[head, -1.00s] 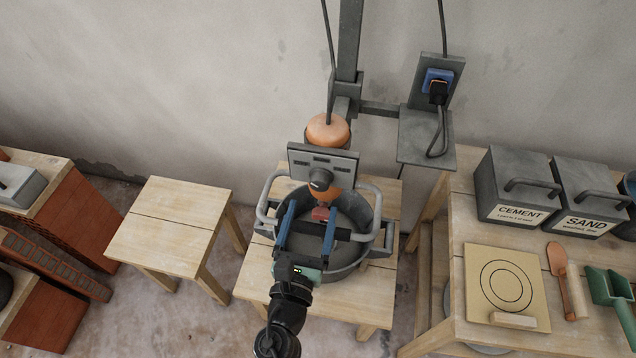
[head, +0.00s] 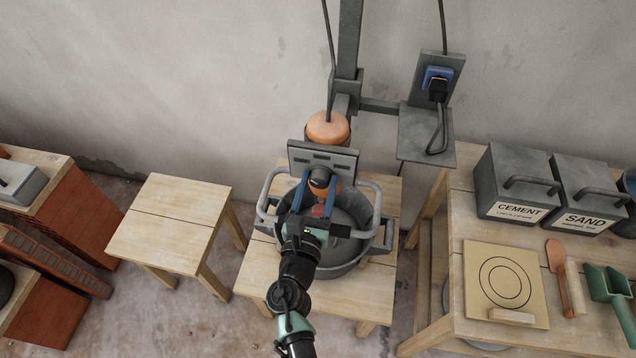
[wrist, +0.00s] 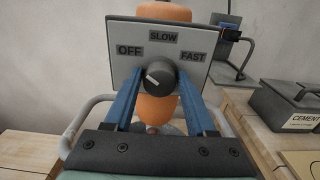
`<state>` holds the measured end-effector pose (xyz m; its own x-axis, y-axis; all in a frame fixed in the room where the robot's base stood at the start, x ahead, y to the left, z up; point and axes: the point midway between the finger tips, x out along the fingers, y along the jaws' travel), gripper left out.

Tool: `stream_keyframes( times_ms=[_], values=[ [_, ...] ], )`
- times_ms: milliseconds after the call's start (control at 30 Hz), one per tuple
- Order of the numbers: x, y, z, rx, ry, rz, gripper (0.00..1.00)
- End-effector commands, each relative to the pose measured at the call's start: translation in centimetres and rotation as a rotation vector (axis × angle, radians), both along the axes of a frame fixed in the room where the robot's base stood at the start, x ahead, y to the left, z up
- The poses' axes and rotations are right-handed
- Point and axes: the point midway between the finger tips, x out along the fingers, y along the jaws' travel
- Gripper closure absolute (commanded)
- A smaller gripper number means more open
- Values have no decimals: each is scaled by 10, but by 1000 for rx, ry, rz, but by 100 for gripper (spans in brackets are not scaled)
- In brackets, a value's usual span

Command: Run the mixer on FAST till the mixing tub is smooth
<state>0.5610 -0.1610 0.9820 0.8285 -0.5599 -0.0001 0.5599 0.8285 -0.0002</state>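The mixer's grey control panel (wrist: 160,45) faces my gripper, with labels OFF at left, SLOW at top and FAST at right. Its dark round knob (wrist: 157,79) has a white mark slanting up-left towards OFF. My gripper (wrist: 159,74) has its blue fingers on either side of the knob, their tips against its edges; it seems shut on it. In the head view my gripper (head: 318,188) reaches over the mixing tub (head: 352,262) to the panel (head: 330,160). The orange mixer (head: 328,128) hangs over the tub. The tub's contents look grey; their texture is unclear.
The tub stands on a wooden stool (head: 355,300) with its looped handles at the sides. An empty stool (head: 170,220) is at left. A plug (head: 438,90) sits in the wall socket.

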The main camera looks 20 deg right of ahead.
Motion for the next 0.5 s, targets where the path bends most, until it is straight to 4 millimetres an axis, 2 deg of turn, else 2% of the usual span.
stream_keyframes(
  times_ms=[33,233,500],
  values=[
    [0,0,0,0,0,0,63],
    [0,0,1,-1,-1,0,99],
    [0,-1,0,18,-15,0,100]
  ],
)
